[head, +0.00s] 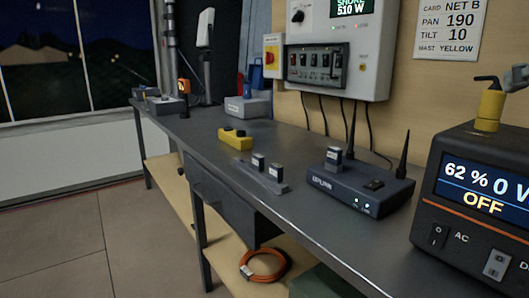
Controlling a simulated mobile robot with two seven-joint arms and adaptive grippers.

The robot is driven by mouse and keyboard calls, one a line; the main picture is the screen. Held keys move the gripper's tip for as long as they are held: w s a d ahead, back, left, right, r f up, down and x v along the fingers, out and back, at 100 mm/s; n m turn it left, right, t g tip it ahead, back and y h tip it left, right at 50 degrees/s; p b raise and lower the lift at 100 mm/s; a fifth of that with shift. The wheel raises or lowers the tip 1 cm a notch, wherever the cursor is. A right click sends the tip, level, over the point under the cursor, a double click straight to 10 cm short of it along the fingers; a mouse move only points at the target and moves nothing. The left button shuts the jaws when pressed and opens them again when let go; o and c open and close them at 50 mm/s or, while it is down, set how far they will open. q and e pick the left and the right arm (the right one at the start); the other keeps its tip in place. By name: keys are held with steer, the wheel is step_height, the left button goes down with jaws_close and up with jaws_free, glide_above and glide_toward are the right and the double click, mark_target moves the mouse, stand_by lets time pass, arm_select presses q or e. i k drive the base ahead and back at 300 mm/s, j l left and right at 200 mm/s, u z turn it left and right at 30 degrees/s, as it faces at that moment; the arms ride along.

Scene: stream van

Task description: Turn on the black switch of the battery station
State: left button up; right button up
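The battery station (428,212) is a dark box at the right of the head view, cut off by the right edge. Its screen (484,185) reads "62 %", "0 W" and "OFF". Below the screen, a black rocker switch (437,236) sits beside the label "AC". A light grey switch (495,264) sits to its right, beside a label cut off after "D".
The station stands at the near end of a long grey bench (299,215). A dark uplink box (350,190) with two antennas stands left of it. A yellow piece (489,108) with a black top sits on the station. An orange cable coil (263,265) lies below the bench.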

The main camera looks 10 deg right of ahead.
mark_target(435, 239)
steer(key=k+j, duration=0.3)
steer(key=j, duration=0.15)
steer(key=k+j, duration=0.35)
steer(key=j, duration=0.1)
